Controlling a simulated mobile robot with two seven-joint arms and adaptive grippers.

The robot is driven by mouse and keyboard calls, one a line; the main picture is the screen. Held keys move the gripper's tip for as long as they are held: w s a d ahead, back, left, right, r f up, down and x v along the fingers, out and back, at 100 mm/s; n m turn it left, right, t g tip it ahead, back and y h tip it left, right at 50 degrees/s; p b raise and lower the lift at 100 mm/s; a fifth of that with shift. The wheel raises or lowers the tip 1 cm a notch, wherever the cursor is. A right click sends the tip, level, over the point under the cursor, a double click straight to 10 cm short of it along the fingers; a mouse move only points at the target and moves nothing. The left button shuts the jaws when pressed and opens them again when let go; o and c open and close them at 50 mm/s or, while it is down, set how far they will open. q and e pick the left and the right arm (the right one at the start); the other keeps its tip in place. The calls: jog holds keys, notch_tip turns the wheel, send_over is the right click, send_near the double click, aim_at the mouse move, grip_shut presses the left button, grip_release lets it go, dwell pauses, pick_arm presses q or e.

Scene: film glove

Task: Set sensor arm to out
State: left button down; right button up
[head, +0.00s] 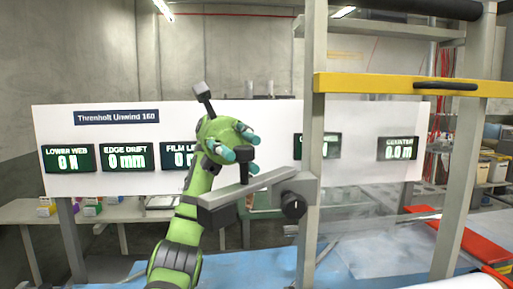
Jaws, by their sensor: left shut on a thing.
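The sensor arm (265,184) looks to be the grey bar in the middle of the head view, running from a dark block at its left end to a pivot with a black knob (293,205) on the machine's upright. A short black peg (246,168) stands up from the bar. My left gripper (245,147), green with teal fingertips, comes from below and is shut at the top of this peg. The fingers partly hide the grip. My right gripper is not in view.
A white panel (90,178) with several green readouts stands behind, partly covered by my left arm. A grey frame upright (312,130) and a yellow crossbar (395,85) with a black handle stand to the right. A red board (470,240) lies at right.

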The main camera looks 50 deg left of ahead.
pick_arm(q)
jog(key=shift+a, duration=0.1)
dwell(0.4)
jog(key=c, duration=1)
grip_release()
jog(key=shift+s, duration=0.2)
jog(key=shift+r, duration=0.15)
jog(key=shift+r, duration=4.9)
